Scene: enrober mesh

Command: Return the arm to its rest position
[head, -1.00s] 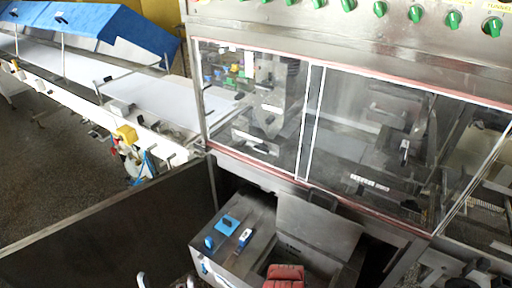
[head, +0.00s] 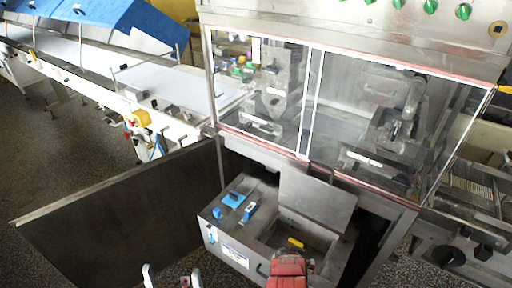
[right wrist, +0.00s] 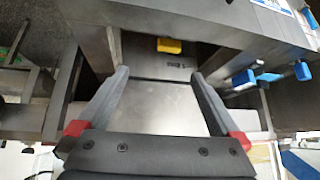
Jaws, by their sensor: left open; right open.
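My left gripper (head: 172,277) shows at the bottom edge of the head view. Its two pale fingertips are apart with nothing between them; the rest of that arm is out of frame. My right gripper (right wrist: 160,78) fills the lower middle of the right wrist view. Its grey fingers are spread and empty, with red parts at their bases. Behind them is a bare grey metal surface (right wrist: 160,105), and a yellow block (right wrist: 169,45) lies beyond the tips. I cannot tell whether the fingers touch any metal.
In the head view, an open metal box (head: 217,232) carries blue pieces (head: 233,200). A red shape (head: 287,268) stands at its front, with a yellow piece (head: 296,242) just behind. A glazed machine (head: 385,100) rises behind. A dark panel (head: 120,215) and conveyor (head: 180,88) are left.

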